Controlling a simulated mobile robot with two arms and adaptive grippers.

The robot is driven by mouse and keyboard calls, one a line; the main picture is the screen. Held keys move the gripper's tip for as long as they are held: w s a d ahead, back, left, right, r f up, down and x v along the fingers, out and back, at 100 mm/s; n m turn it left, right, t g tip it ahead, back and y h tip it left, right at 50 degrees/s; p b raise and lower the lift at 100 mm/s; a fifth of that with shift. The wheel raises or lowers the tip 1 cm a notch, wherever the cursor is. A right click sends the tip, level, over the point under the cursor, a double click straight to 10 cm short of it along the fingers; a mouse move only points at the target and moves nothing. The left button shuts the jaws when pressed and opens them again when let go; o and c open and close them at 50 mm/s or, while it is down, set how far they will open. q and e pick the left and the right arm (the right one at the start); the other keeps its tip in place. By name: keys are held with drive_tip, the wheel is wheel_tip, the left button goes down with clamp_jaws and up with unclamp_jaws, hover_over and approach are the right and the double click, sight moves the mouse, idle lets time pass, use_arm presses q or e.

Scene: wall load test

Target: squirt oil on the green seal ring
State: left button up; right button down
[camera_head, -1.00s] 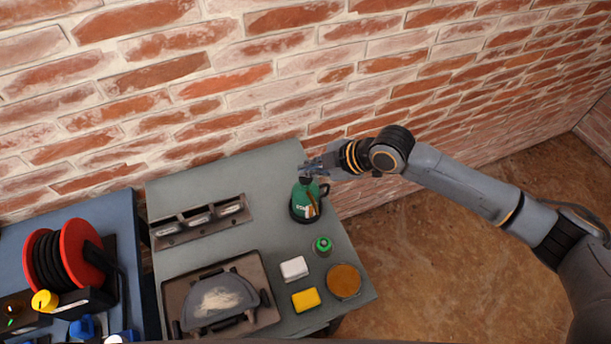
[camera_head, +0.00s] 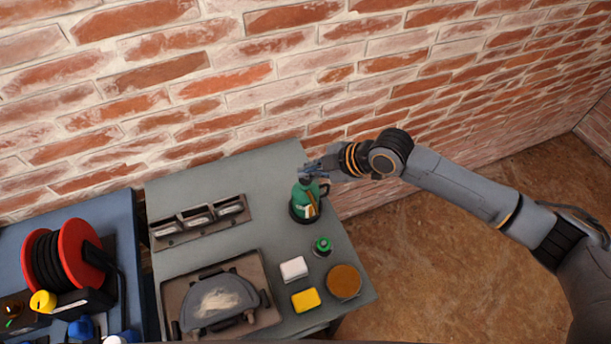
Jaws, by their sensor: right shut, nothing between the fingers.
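A green oil bottle (camera_head: 305,203) with a dark top and a handle on its right side stands upright on the grey table, near its right edge. My right gripper (camera_head: 309,170) is shut and empty at the top of the bottle; whether it touches the bottle cannot be told. A small round green item (camera_head: 322,246), which may be the green seal ring, sits on the table in front of the bottle. My left gripper is not in view.
The grey table (camera_head: 270,168) also holds a three-slot metal holder (camera_head: 198,220), a tray (camera_head: 262,308) with a grey domed part, a white block (camera_head: 293,269), a yellow sponge (camera_head: 305,300) and a round brown disc (camera_head: 344,281). A red cable reel (camera_head: 75,253) stands left. A brick wall closes the back.

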drive_tip(key=shift+f+b, duration=0.65)
drive_tip(key=shift+f, duration=0.4)
idle(0.6)
drive_tip(key=shift+r, duration=0.1)
drive_tip(key=shift+r+p, duration=1.15)
drive_tip(key=shift+r, duration=0.2)
wheel_tip(320, 180, up, 5)
drive_tip(key=p, duration=0.4)
drive_tip(key=shift+r, duration=0.1)
idle(0.4)
